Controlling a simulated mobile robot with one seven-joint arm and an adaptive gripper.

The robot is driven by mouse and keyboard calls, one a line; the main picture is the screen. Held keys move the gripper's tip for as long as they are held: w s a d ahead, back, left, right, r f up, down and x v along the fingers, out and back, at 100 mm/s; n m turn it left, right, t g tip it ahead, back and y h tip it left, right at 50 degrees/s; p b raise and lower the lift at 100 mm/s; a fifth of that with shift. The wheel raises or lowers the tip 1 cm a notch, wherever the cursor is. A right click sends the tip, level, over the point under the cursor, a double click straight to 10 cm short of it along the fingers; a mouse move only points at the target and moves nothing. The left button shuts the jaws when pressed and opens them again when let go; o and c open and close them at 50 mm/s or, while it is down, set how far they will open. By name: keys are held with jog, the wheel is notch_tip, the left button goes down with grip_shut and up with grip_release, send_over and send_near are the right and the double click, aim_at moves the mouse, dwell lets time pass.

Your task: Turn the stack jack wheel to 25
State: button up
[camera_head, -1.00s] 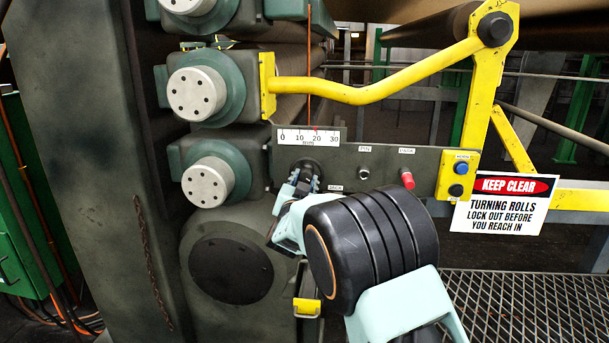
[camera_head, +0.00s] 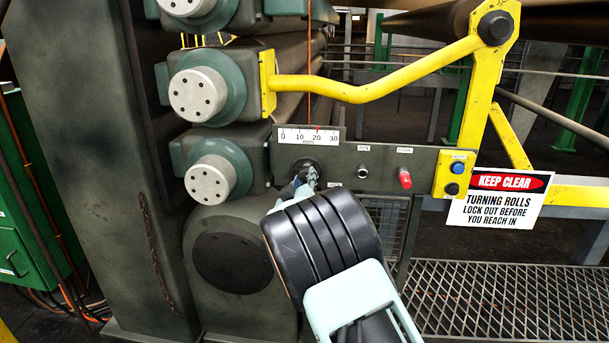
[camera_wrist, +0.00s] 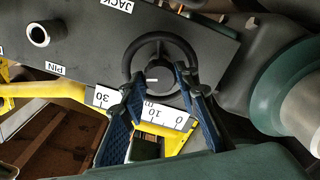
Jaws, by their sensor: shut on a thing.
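The jack wheel (camera_head: 306,165) is a black ring on the grey panel below the scale, partly hidden by my gripper in the head view. In the wrist view the wheel (camera_wrist: 160,37) shows its round rim and hub. My gripper (camera_wrist: 163,82) has its two blue-padded fingers at either side of the wheel and is shut on it. The gripper (camera_head: 308,180) is mostly hidden behind my wrist in the head view. The white scale (camera_head: 309,136) reads 0 to 30, with a red pointer (camera_head: 317,128) near 20. Part of the scale (camera_wrist: 150,108) shows between the fingers.
Right of the wheel on the panel are a pin knob (camera_head: 363,172), a red knob (camera_head: 405,178) and a blue button (camera_head: 458,168). A yellow bar (camera_head: 370,93) crosses above. Grey rolls (camera_head: 210,182) stand left. A warning sign (camera_head: 497,200) hangs right.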

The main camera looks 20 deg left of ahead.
jog(key=n+p, duration=0.1)
jog(key=n, duration=0.3)
jog(key=shift+r+n+p, duration=0.15)
jog(key=shift+n+p, duration=0.15)
jog(key=shift+p, duration=0.1)
jog(key=n+p, duration=0.1)
jog(key=n, duration=0.2)
jog(key=shift+n, duration=0.4)
jog(key=n+p, duration=0.1)
jog(key=n, duration=0.7)
jog(key=shift+a, duration=0.1)
jog(key=n, duration=0.1)
jog(key=n+b, duration=0.1)
jog(key=n, duration=0.1)
jog(key=n+b, duration=0.1)
jog(key=shift+f+n, duration=0.3)
jog(key=n+b, duration=0.2)
jog(key=n, duration=0.1)
jog(key=shift+n+b, duration=0.35)
jog(key=shift+n, duration=0.05)
jog(key=n+b, duration=0.2)
jog(key=n, duration=0.1)
jog(key=shift+r+n+b, duration=0.1)
jog(key=shift+n+b, duration=0.8)
jog(key=shift+n, duration=1)
